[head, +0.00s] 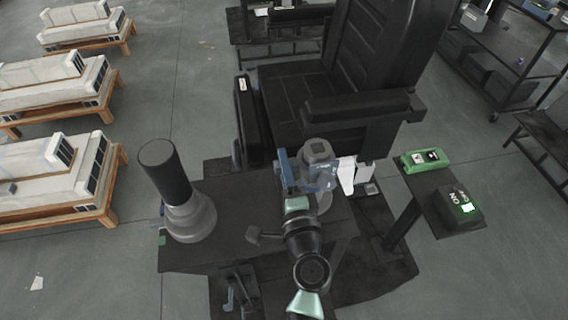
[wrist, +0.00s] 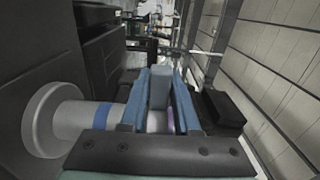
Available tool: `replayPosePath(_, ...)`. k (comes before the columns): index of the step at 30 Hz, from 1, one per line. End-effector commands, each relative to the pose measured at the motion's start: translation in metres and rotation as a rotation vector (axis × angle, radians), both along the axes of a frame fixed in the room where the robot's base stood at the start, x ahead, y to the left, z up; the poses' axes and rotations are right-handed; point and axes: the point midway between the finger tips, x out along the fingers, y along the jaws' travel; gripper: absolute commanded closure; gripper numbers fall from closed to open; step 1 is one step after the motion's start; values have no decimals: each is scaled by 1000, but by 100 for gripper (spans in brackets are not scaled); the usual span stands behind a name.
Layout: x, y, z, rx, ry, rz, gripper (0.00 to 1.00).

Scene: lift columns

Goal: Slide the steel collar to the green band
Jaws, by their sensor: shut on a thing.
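The steel column (head: 318,202) stands on the dark table, with a grey cap at its top. In the wrist view it lies sideways, with a wide round flange (wrist: 45,120) and a blue band (wrist: 102,114). My gripper (head: 287,168), with blue fingers, is at the upper part of this column. In the wrist view my gripper (wrist: 160,102) is shut on a grey block, which appears to be part of the steel collar (wrist: 159,88). The fingers hide most of the collar. I cannot make out a green band on the column in either view.
A black cylinder on a grey stepped base (head: 190,218) stands at the table's left. A black chair (head: 345,85) is close behind the column. A side stand at right holds a green device (head: 425,160) and a black box (head: 460,205).

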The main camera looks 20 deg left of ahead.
Motion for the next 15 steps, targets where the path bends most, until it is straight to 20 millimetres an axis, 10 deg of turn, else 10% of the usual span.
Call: replayPosePath(15,0,0,-33,-2,1,0,100)
